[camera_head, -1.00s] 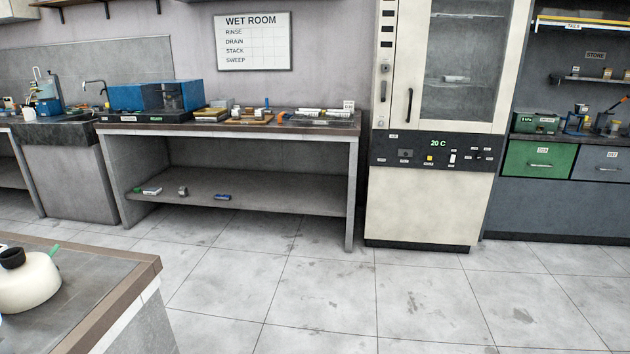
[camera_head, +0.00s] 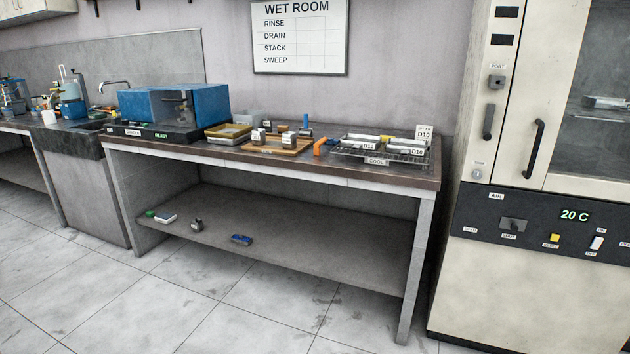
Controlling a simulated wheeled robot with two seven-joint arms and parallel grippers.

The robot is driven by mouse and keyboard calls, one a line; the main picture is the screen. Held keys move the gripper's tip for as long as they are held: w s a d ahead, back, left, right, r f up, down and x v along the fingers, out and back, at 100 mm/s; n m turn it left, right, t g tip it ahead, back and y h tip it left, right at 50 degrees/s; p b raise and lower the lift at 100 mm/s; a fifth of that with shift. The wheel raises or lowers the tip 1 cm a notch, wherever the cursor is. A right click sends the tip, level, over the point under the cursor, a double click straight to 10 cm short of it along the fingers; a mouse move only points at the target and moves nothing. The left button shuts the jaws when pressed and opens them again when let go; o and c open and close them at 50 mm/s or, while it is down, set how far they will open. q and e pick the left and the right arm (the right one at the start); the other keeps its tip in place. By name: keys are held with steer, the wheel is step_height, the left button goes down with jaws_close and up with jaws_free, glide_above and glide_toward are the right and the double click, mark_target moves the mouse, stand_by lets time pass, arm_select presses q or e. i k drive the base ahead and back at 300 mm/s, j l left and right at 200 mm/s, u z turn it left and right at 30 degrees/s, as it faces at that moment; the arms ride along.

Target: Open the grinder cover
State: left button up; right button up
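A blue box-shaped machine (camera_head: 160,106) stands on the left part of the bench, with a dark grey front section and a black base panel that reads READY. It looks like the grinder, but its label is too small to read for certain. Its cover appears down. Neither of my grippers is in view.
The bench (camera_head: 300,170) has a lower shelf (camera_head: 290,250) with a few small items. A wooden board (camera_head: 275,146) and a wire rack (camera_head: 385,152) stand right of the machine. A tall cream oven cabinet (camera_head: 540,270) is at the right. Floor before the bench is clear.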

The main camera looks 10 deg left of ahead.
mark_target(186, 104)
steer(key=i+j+u, duration=0.25)
steer(key=i+u, duration=0.25)
steer(key=i, duration=0.15)
steer(key=i+u, duration=0.45)
steer(key=i, duration=0.2)
steer(key=i+l+u, duration=0.2)
steer(key=i+u, duration=0.3)
steer(key=i+l+u, duration=0.1)
steer(key=i+u, duration=0.25)
steer(key=i, duration=1.55)
